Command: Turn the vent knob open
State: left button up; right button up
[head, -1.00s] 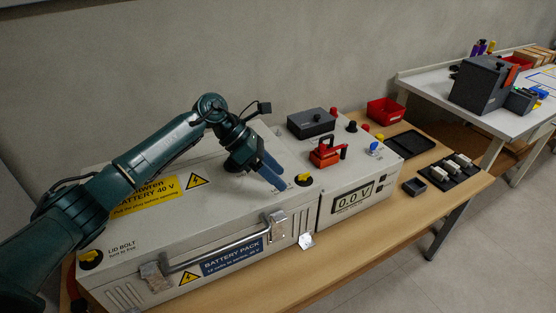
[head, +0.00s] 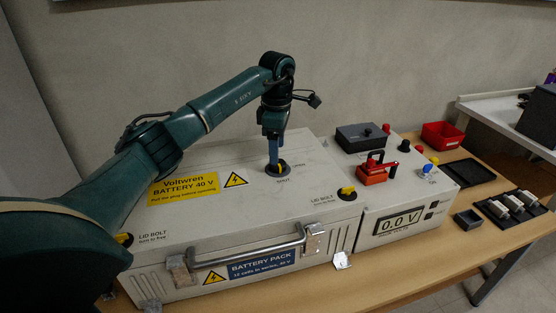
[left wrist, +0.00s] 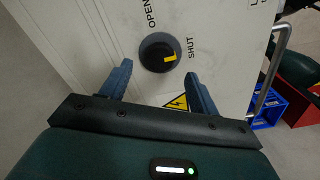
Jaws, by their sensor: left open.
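The vent knob (head: 284,170) is a dark round knob with a yellow mark on the lid of the white battery box. In the left wrist view the knob (left wrist: 152,46) lies between printed OPEN and SHUT labels, its yellow mark on the SHUT side. My left gripper (head: 274,157) points down just over the knob, its blue fingers partly covering it. In the left wrist view the left gripper (left wrist: 160,82) is open and empty, its fingers spread to either side below the knob. Contact cannot be told. My right gripper is not in view.
Lid bolts with yellow marks (head: 347,192) sit near the lid's corners. A metal handle (head: 250,252) runs along the box front. At right are a meter unit (head: 400,222) with a red-handled plug (head: 376,172), a red bin (head: 441,135) and dark trays (head: 468,172).

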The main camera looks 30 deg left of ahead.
pick_arm(q)
jog(key=shift+f, duration=2.05)
jog(key=shift+c, duration=0.2)
jog(key=c, duration=0.9)
